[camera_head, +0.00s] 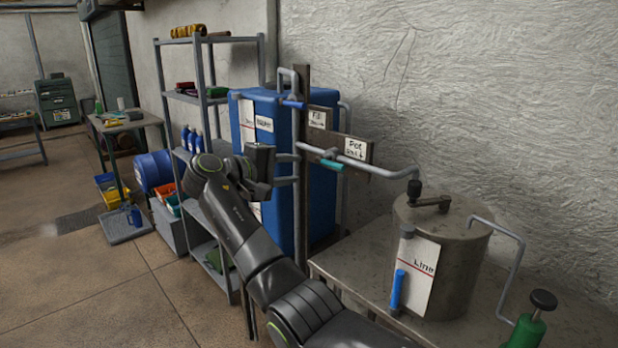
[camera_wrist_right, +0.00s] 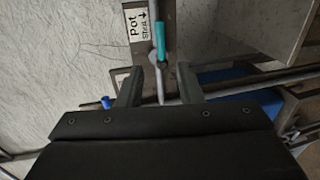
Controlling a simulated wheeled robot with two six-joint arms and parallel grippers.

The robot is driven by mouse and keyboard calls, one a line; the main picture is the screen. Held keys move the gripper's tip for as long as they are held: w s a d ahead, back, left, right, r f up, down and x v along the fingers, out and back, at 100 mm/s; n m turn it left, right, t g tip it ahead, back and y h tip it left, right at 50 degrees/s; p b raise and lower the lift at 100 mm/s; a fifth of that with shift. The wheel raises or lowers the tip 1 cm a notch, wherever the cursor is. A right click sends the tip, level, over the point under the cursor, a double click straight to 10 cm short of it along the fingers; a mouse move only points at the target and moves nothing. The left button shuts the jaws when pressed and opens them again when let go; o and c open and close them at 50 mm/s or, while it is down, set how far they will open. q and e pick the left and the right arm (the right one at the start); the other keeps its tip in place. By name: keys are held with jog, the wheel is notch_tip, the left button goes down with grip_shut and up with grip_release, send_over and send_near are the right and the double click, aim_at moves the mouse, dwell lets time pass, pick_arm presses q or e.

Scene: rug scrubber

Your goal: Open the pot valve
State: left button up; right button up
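The pot valve has a teal handle (camera_head: 332,165) on a grey pipe, beside a white label (camera_head: 357,149) reading "Pot" with a smaller line and an arrow. In the right wrist view the teal handle (camera_wrist_right: 160,40) is just ahead, lined up with the pipe. My right gripper (camera_head: 268,165) is left of the valve in the head view, in front of the blue tank. Its fingers (camera_wrist_right: 158,82) are apart, with the handle beyond the gap between them. I see nothing held. Whether the fingers touch the pipe I cannot tell. My left gripper is not in view.
A second valve with a blue handle (camera_head: 293,104) is above, by the fill label (camera_head: 318,118). The metal pot (camera_head: 460,260) stands on a bench (camera_head: 375,290) to the right, with a blue-handled line valve (camera_head: 397,290). The blue tank (camera_head: 322,200) and shelf (camera_head: 200,95) are behind my arm.

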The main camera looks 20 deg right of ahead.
jog(key=v, duration=0.2)
jog(key=shift+s+a+r, duration=0.1)
jog(key=shift+s+a, duration=0.05)
jog(key=shift+a, duration=0.1)
jog(key=p+v, duration=0.1)
jog(key=v, duration=0.8)
